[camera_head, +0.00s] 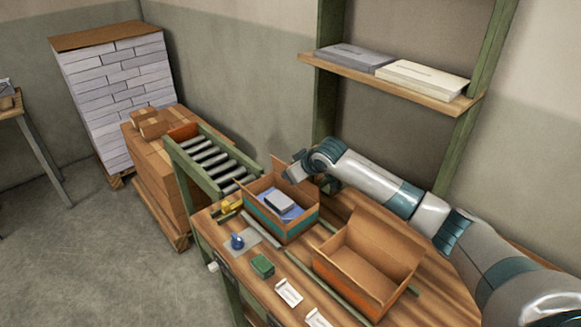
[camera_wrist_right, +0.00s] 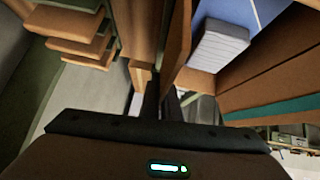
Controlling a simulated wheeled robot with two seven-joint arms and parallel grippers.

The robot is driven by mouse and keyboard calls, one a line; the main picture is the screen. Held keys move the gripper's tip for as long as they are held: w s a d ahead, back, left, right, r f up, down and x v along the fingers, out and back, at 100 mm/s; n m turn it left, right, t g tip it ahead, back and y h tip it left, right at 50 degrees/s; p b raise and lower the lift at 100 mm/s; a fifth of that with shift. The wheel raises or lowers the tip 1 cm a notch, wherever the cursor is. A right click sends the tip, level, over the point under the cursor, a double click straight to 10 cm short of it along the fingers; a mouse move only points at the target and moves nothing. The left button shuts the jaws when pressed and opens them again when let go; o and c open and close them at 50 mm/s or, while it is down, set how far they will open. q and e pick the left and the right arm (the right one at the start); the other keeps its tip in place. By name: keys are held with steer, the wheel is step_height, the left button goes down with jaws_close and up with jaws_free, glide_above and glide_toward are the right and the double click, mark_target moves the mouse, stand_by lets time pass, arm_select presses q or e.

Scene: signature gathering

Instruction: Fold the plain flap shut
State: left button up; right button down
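An open cardboard box (camera_head: 300,226) with a teal stripe stands on the wooden table, holding a grey-white block (camera_head: 279,203) on a blue sheet. A brown flap (camera_head: 278,172) stands raised at its far side. Whether it is the plain one is not clear. My right gripper (camera_head: 292,171) is at the box's far edge, beside that flap. In the right wrist view its dark fingers (camera_wrist_right: 163,100) are close together, with a brown panel (camera_wrist_right: 177,42) right beside them. Contact is unclear. The block (camera_wrist_right: 218,47) and teal stripe (camera_wrist_right: 270,112) show there too. My left gripper is out of view.
A second open box (camera_head: 355,270) with a raised back flap stands at right, below my right arm. A roller conveyor (camera_head: 212,160) meets the table at far left. A blue object (camera_head: 237,241), a green block (camera_head: 263,266) and white cards (camera_head: 288,292) lie along the front.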

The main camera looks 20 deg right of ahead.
steer(key=shift+a+h, duration=0.15)
steer(key=shift+h, duration=0.15)
steer(key=shift+f, duration=0.1)
